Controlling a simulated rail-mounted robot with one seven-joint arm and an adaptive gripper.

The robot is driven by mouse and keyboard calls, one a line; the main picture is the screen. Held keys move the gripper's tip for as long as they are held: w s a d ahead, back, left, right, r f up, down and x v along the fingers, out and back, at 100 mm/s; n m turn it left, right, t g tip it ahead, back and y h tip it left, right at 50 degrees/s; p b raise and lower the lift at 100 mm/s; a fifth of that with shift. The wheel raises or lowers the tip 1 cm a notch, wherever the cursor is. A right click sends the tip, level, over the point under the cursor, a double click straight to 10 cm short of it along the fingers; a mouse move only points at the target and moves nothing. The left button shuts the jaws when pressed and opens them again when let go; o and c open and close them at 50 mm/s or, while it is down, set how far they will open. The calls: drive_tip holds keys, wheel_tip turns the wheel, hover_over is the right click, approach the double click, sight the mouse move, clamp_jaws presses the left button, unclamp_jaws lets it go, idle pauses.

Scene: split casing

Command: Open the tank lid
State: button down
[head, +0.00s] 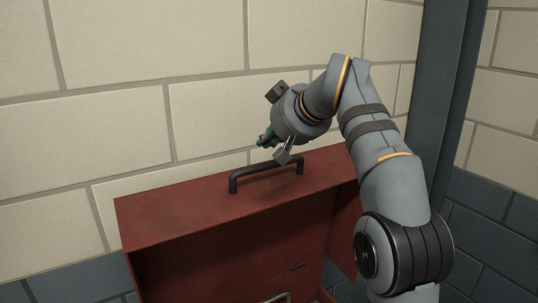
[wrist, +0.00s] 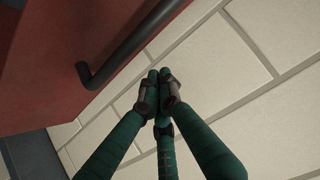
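A red casing (head: 180,213) stands against the wall in the head view, with a black bar handle (head: 266,170) on its top face. I cannot tell whether this red top is the tank lid. The handle also shows at the upper left of the wrist view (wrist: 135,45). My gripper (head: 264,139) is above and behind the handle, close to the wall, and apart from the handle.
The casing's front is open onto a dark interior, and a small metal handle (head: 280,297) shows at the bottom edge. A pale block wall (head: 110,130) is close behind. A dark blue-grey post (head: 440,100) stands at right. The space above the casing's left part is clear.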

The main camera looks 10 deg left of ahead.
drive_tip(key=x, duration=0.4)
drive_tip(key=shift+s+a, duration=0.2)
drive_tip(key=s+d, duration=0.2)
drive_tip(key=d, duration=0.1)
drive_tip(key=shift+s+f, duration=0.2)
drive_tip(key=shift+s+d, duration=0.1)
drive_tip(key=shift+s, duration=0.1)
drive_tip(key=shift+f, duration=0.25)
